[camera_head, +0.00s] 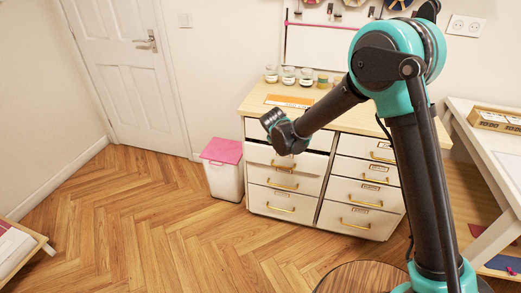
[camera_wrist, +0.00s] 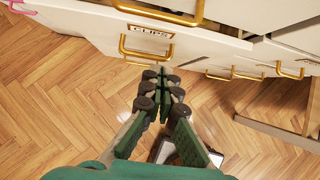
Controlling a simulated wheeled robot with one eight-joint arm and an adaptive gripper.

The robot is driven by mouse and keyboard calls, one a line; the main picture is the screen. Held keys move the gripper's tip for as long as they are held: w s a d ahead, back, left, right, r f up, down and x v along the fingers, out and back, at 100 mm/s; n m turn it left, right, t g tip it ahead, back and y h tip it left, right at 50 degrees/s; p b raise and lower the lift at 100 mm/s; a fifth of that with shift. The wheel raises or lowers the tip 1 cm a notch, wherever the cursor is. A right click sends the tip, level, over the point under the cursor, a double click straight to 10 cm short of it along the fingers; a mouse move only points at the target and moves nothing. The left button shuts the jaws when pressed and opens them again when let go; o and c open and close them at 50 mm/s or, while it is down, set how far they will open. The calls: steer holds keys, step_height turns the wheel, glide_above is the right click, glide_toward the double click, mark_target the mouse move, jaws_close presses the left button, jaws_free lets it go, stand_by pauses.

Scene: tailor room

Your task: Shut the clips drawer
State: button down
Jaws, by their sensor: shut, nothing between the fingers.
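The clips drawer (camera_head: 312,163) is a white drawer in the left column of the cabinet. It sticks out a little, with a dark gap above its front. In the wrist view its front (camera_wrist: 85,22) bears a CLIPS label (camera_wrist: 151,31) and a gold handle (camera_wrist: 145,48). My gripper (camera_wrist: 160,76) is shut and empty, its fingertips close to this handle; I cannot tell whether they touch. In the head view my gripper (camera_head: 288,145) is in front of the left column and hides part of the upper drawers.
The white cabinet (camera_head: 250,110) has a wooden top with several jars. A white bin with a pink lid (camera_head: 222,151) stands to its left. A white table (camera_head: 505,150) stands at the right. The wooden floor (camera_head: 150,220) in front is clear.

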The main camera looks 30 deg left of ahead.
steer(key=a+f+t, duration=0.3)
steer(key=a+f, duration=0.1)
steer(key=a, duration=0.1)
steer(key=t+y, duration=0.4)
steer(key=t, duration=0.5)
glide_toward(249, 144)
steer(key=x, duration=0.6)
steer(key=shift+w+a, duration=0.15)
steer(key=shift+w, duration=0.25)
